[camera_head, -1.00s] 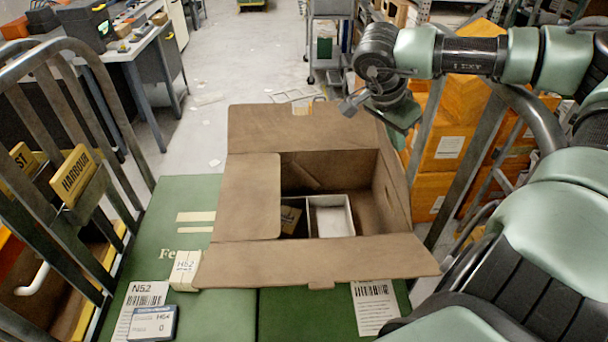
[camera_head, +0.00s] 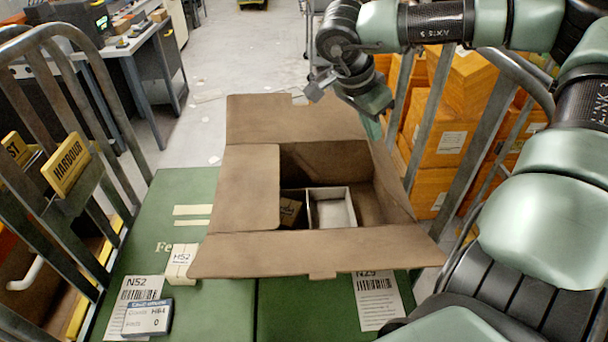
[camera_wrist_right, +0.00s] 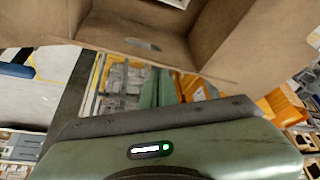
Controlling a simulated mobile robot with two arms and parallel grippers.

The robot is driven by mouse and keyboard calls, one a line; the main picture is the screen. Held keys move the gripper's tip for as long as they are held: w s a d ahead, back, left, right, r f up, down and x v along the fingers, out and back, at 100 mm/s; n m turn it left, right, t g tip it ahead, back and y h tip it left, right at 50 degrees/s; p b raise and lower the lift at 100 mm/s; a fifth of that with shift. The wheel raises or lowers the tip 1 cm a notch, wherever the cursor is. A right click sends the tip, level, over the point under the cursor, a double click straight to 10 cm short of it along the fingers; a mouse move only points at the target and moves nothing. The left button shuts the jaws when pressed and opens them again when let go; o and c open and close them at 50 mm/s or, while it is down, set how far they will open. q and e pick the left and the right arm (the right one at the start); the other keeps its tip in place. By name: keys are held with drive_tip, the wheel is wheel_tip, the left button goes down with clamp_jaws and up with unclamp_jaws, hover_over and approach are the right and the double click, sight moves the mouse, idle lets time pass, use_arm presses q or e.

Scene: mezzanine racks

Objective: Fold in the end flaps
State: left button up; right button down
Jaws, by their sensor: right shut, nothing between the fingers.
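An open brown cardboard box (camera_head: 310,253) stands on a green surface. Its left end flap (camera_head: 249,188) lies folded inward over the left part of the opening. The far long flap (camera_head: 262,118) and the near long flap are spread outward. The right side (camera_head: 393,184) of the box slants up; I cannot clearly tell its end flap from the wall. My right gripper (camera_head: 374,128) is shut and empty at the box's far right corner, partly in front of the far flap. In the right wrist view its green fingers (camera_wrist_right: 158,88) point toward cardboard (camera_wrist_right: 135,45). My left gripper is out of view.
A white tray (camera_head: 333,212) and a small brown carton (camera_head: 290,210) lie inside the box. Metal rails (camera_head: 432,120) rise at the right before orange boxes (camera_head: 441,143). A left rail carries a yellow HARBOUR sign (camera_head: 67,168). A tape-like block (camera_head: 180,262) sits by the near flap.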

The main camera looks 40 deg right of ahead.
drive_tip(key=shift+w+a, duration=0.15)
wheel_tip(320, 180, up, 7)
drive_tip(key=p, duration=0.4)
idle(0.5)
